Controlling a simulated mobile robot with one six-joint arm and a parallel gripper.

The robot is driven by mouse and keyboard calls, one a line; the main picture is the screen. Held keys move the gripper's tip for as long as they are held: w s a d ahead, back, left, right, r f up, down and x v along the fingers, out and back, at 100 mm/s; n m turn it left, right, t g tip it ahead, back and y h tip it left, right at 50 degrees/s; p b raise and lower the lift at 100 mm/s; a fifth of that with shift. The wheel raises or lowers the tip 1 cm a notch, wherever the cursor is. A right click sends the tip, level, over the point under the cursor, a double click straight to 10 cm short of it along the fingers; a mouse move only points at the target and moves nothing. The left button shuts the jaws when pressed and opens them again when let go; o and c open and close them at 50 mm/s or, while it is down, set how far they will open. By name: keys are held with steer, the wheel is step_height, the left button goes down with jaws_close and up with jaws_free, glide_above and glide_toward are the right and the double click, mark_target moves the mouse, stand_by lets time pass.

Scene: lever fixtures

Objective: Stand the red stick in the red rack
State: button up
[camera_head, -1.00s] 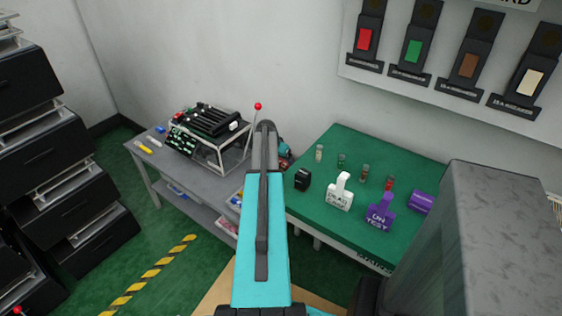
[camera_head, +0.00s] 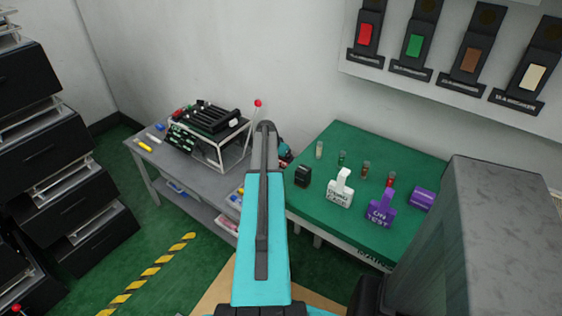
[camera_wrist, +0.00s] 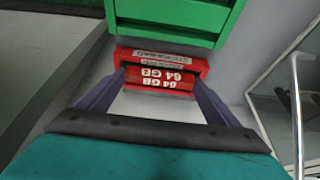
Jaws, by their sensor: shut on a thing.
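In the wrist view my gripper (camera_wrist: 159,84) is shut on the red stick (camera_wrist: 157,84), which carries white "64 GB" lettering. The stick lies crosswise between the two fingertips. The red rack (camera_wrist: 190,65), a red box with a pale label strip, is directly behind the stick and overlaps it in the picture. I cannot tell whether the stick is inside the rack or just in front of it. In the head view my own arm hides the gripper and the stick.
A green rack (camera_wrist: 175,18) adjoins the red one in the wrist view. A metal rod frame (camera_wrist: 296,110) stands at the right. In the head view a grey table (camera_head: 190,175) holds a dark device, and a green table (camera_head: 330,205) holds small bottles and signs.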

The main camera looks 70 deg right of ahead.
steer(key=shift+f, duration=0.25)
steer(key=o, duration=0.9)
steer(key=shift+o, duration=0.2)
steer(key=shift+r, duration=0.1)
steer(key=b+v, duration=0.1)
steer(key=v, duration=1.2)
steer(key=shift+r+b, duration=0.3)
steer(key=shift+b, duration=0.05)
steer(key=shift+a, duration=0.1)
